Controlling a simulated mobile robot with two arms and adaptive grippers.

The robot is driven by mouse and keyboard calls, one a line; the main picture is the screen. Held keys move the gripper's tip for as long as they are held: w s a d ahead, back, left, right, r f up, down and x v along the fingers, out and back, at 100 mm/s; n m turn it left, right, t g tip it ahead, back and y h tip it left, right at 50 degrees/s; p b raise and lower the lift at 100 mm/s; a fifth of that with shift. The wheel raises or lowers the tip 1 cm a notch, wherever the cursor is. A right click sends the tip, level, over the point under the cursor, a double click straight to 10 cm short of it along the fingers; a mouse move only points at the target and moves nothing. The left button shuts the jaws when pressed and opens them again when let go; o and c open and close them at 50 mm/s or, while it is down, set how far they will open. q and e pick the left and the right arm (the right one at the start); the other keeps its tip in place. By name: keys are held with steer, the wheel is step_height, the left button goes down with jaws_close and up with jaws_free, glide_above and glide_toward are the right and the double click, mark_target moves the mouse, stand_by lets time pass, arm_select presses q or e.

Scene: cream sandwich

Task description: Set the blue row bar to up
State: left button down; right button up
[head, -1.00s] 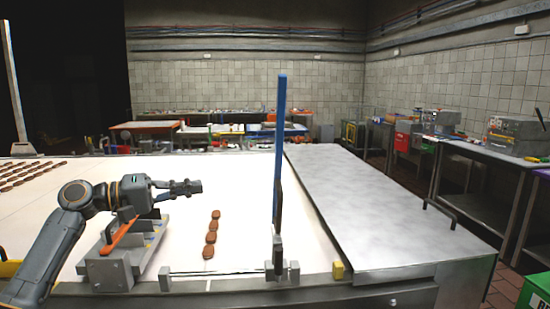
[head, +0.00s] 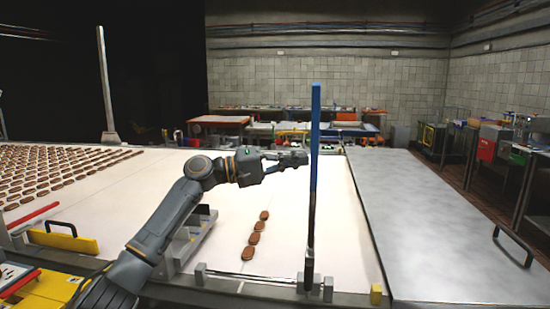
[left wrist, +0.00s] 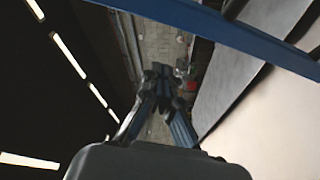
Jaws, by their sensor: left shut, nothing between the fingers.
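The blue row bar (head: 316,150) stands upright at the right end of the white conveyor surface, hinged at its low front mount (head: 308,282). Its upper part is blue and its lower part dark. My left gripper (head: 304,158) is shut and empty, just left of the bar at about mid-height. Its tips look very close to the bar; I cannot tell whether they touch. In the left wrist view the bar (left wrist: 235,37) crosses the top as a blue diagonal strip, beyond the closed fingers (left wrist: 165,75). My right gripper is out of view.
A short row of brown biscuits (head: 256,236) lies left of the bar. Many more biscuits (head: 55,172) cover the far left of the white surface. A steel table (head: 430,230) with a black handle adjoins on the right. A yellow block (head: 376,293) sits at the front edge.

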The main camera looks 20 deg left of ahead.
mark_target(313, 198)
arm_select(q)
steer(key=s+d, duration=0.1)
steer(key=s+d+f, duration=0.1)
steer(key=shift+s+f+p, duration=0.1)
steer(key=shift+s+p, duration=0.2)
steer(key=shift+s, duration=0.1)
steer(key=s+b, duration=0.1)
steer(key=s+m+b, duration=0.1)
steer(key=shift+s+d+f+b, duration=0.2)
steer(key=shift+d+b, duration=0.1)
steer(key=shift+d, duration=0.1)
steer(key=shift+s+d, duration=0.1)
